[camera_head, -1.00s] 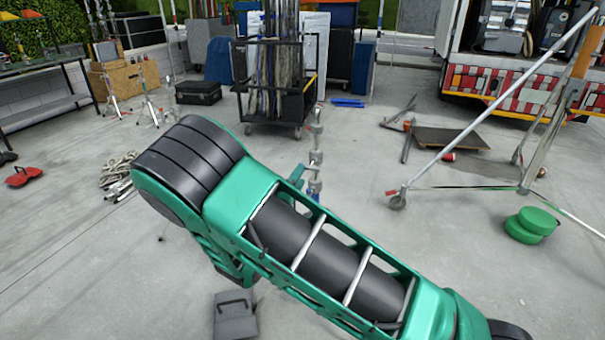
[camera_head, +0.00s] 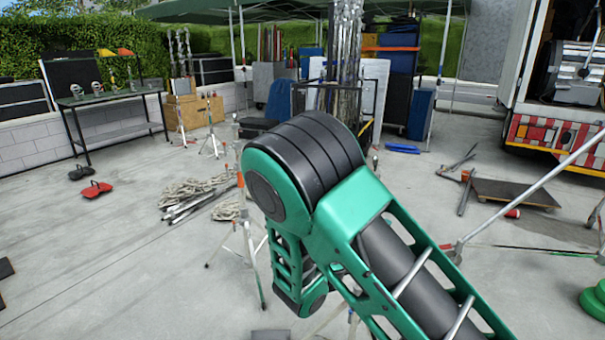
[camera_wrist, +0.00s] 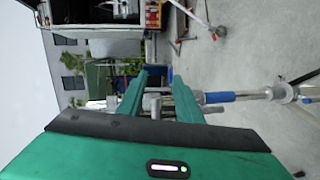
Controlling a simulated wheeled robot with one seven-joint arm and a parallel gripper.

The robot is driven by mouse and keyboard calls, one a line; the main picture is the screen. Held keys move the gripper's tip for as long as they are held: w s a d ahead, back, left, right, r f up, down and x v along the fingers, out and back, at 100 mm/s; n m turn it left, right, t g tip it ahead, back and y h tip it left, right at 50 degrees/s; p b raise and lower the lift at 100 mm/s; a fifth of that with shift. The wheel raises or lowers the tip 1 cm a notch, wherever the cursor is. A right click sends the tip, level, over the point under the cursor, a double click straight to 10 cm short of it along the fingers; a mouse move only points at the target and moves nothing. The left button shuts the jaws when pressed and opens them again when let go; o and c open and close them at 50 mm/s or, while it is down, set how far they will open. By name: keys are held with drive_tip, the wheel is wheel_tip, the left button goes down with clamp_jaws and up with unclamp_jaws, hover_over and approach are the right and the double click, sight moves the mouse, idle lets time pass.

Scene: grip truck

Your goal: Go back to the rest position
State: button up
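In the wrist view my gripper (camera_wrist: 158,88) has its two green fingers spread apart. A grey metal piece of a stand (camera_wrist: 220,97) with a blue section shows between and beyond the fingers. I cannot tell how far it is from them, and I see no finger closed on it. In the head view my green and black arm fills the centre and lower right. It hides my gripper there.
A tripod stand (camera_head: 247,225) is just left of my arm. Coiled cables (camera_head: 195,190) lie behind it. A table (camera_head: 110,97) stands at the back left, a truck (camera_head: 560,130) at the back right. A flat dolly (camera_head: 515,193) and green discs (camera_head: 594,300) are at right. The left floor is mostly clear.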

drive_tip(key=s+d+m+g+y, duration=0.3)
drive_tip(key=s+d+m+g, duration=0.65)
drive_tip(key=s+d, duration=0.8)
drive_tip(key=s+a+r+m+g+y, duration=0.1)
drive_tip(key=s+r+m+y, duration=0.1)
drive_tip(key=s, duration=0.9)
drive_tip(key=s+a+r+m+g+y, duration=0.1)
drive_tip(key=s+r+y, duration=0.3)
drive_tip(key=s, duration=0.7)
drive_tip(key=m+y, duration=0.1)
drive_tip(key=y, duration=0.1)
drive_tip(key=shift+s+a+r+y, duration=0.25)
drive_tip(key=shift+s+r+y, duration=0.05)
drive_tip(key=shift+s+r, duration=0.05)
drive_tip(key=shift+w+m, duration=0.1)
drive_tip(key=shift+m, duration=0.15)
drive_tip(key=shift+w+f, duration=0.25)
drive_tip(key=shift+w, duration=0.25)
